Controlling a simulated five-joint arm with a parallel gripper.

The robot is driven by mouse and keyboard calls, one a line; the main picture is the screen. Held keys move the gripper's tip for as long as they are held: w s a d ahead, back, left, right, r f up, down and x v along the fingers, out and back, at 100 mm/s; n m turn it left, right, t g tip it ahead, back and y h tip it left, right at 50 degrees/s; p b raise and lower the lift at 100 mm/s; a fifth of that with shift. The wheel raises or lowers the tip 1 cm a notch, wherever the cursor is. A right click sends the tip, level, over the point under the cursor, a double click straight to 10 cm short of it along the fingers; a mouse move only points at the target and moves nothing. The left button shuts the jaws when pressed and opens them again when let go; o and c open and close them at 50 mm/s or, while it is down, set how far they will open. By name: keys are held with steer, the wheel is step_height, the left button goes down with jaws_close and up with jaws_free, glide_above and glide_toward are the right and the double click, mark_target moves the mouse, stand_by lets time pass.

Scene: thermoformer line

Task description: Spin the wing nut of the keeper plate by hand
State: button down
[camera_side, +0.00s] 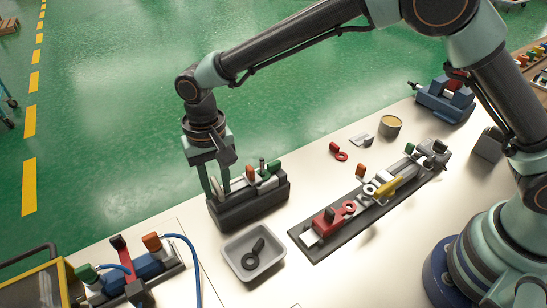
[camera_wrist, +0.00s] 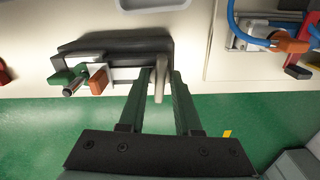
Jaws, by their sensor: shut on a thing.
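My gripper (camera_side: 216,190) points down at the left end of a dark block-shaped rack (camera_side: 250,205) on the pale table. In the wrist view my two fingers (camera_wrist: 158,78) are closed about a slim grey upright piece (camera_wrist: 159,90), which stands at one end of the same rack (camera_wrist: 110,43). Its lower part is hidden. Green-handled (camera_side: 272,166) and orange-handled (camera_side: 250,173) parts stand in the rack beside my gripper. A long dark base (camera_side: 318,251) to the right carries red, silver and yellow fittings. I cannot tell which piece is the keeper plate or its wing nut.
A grey tray (camera_side: 233,264) with a dark ring-ended part (camera_side: 253,255) lies in front of the rack. A blue clamp fixture (camera_side: 150,265) with hoses is front left. Red loose parts (camera_side: 338,151), a tin (camera_side: 390,126) and a blue vise (camera_side: 445,100) stand farther back.

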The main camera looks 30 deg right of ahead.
steer(key=m, duration=0.4)
steer(key=shift+m, duration=0.4)
steer(key=m, duration=0.4)
steer(key=shift+m, duration=0.4)
steer(key=c, duration=0.5)
jaws_free()
